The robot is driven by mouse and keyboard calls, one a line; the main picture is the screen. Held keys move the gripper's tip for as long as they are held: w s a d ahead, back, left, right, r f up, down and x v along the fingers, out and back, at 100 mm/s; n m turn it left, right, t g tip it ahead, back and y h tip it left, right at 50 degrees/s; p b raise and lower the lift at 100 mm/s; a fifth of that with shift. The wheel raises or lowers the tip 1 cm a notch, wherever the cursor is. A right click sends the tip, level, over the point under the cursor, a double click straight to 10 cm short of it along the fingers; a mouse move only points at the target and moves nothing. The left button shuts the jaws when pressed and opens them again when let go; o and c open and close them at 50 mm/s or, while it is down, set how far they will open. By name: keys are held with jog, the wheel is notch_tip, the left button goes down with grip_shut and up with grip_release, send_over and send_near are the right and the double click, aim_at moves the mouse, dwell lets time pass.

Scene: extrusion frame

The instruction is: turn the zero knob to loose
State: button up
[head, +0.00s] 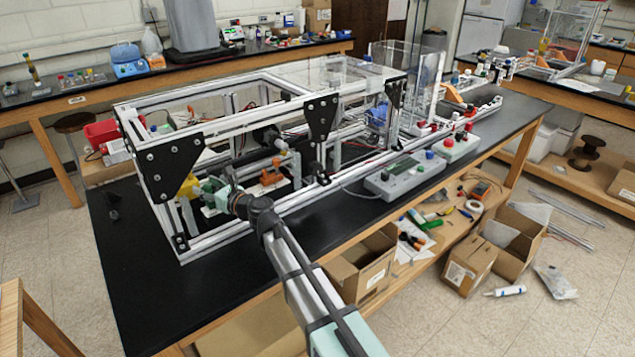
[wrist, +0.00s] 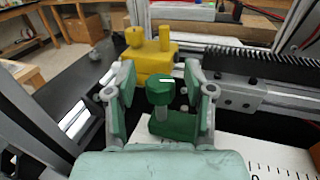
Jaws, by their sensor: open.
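In the wrist view a green knob (wrist: 160,88) with a white line across its top stands on a short grey stem above a green block (wrist: 176,125). It is likely the zero knob, but I can read no label on it. My gripper (wrist: 159,76) is open, with one finger on each side of the knob. Gaps show between the knob and both fingers, so it is not gripped. In the head view my gripper (head: 214,195) reaches into the left end of the extrusion frame (head: 215,240), and the green knob cannot be made out there.
A yellow block (wrist: 153,58) with two yellow knobs stands just behind the green knob. A black toothed rack (wrist: 260,65) runs to the right. A white scale strip (wrist: 275,155) lies at lower right. Frame bars and black corner plates (head: 168,160) close in around my gripper.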

jog(key=shift+m+t+h+b, duration=1.05)
jog(key=shift+m+t+h, duration=1.2)
jog(key=shift+h, duration=0.25)
jog(key=shift+f+t+h, duration=0.1)
jog(key=shift+t+h, duration=0.15)
jog(key=shift+h, duration=0.05)
